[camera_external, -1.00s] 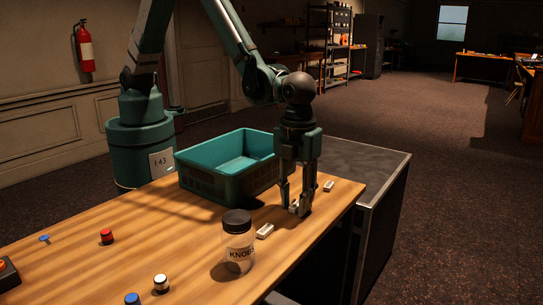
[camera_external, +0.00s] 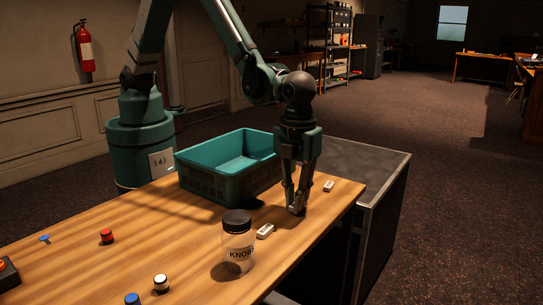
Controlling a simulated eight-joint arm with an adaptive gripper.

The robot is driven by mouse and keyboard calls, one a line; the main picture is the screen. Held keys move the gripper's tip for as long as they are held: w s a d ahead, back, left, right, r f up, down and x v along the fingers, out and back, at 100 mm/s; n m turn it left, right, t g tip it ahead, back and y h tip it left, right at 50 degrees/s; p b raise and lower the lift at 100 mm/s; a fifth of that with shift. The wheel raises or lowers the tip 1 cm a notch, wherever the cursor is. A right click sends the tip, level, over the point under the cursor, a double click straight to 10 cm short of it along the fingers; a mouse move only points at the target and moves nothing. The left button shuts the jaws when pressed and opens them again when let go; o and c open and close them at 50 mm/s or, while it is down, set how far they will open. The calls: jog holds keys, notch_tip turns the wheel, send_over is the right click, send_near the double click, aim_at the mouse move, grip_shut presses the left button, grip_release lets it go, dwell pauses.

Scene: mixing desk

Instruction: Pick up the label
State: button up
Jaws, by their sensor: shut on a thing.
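My gripper (camera_external: 297,208) points straight down at the right part of the wooden table, its fingertips at the table top. It is shut on a small white label, which is mostly hidden between the fingers. Another small white label (camera_external: 265,231) lies on the table to the left and nearer the camera. A third white label (camera_external: 328,186) lies just right of and behind my gripper, apart from it.
A teal crate (camera_external: 205,184) stands left of my gripper. A clear jar (camera_external: 238,254) marked KNOBS, with a black lid, stands nearer. Red (camera_external: 107,237), white (camera_external: 160,283) and blue (camera_external: 132,299) knobs lie on the left. The table's right edge is close.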

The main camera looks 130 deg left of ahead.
aim_at(346, 164)
notch_tip(346, 164, up, 10)
jog(key=p, duration=0.1)
dwell(0.5)
jog(key=shift+f, duration=0.1)
dwell(0.8)
jog(key=a+f+n, duration=0.1)
jog(key=a, duration=0.4)
jog(key=w+a+f+n+b, duration=0.1)
jog(key=a+n, duration=0.1)
jog(key=a, duration=0.4)
jog(key=w+a+f+n+b, duration=0.1)
jog(key=a, duration=0.5)
jog(key=shift+w+a+f, duration=0.15)
jog(key=shift+w+f, duration=0.05)
jog(key=shift+w, duration=0.05)
jog(key=s+a+f+n+b, duration=0.2)
jog(key=s+a+f+n, duration=0.1)
jog(key=a, duration=1.4)
jog(key=s+a+f+n+b, duration=0.2)
jog(key=s+a+f+n, duration=0.2)
jog(key=a, duration=1.3)
jog(key=s+a+f+n+b, duration=0.1)
jog(key=s+a+f+n, duration=0.2)
jog(key=a, duration=1.4)
jog(key=s+n, duration=0.3)
jog(key=s, duration=0.3)
jog(key=shift+f+b, duration=0.15)
jog(key=shift+b, duration=0.25)
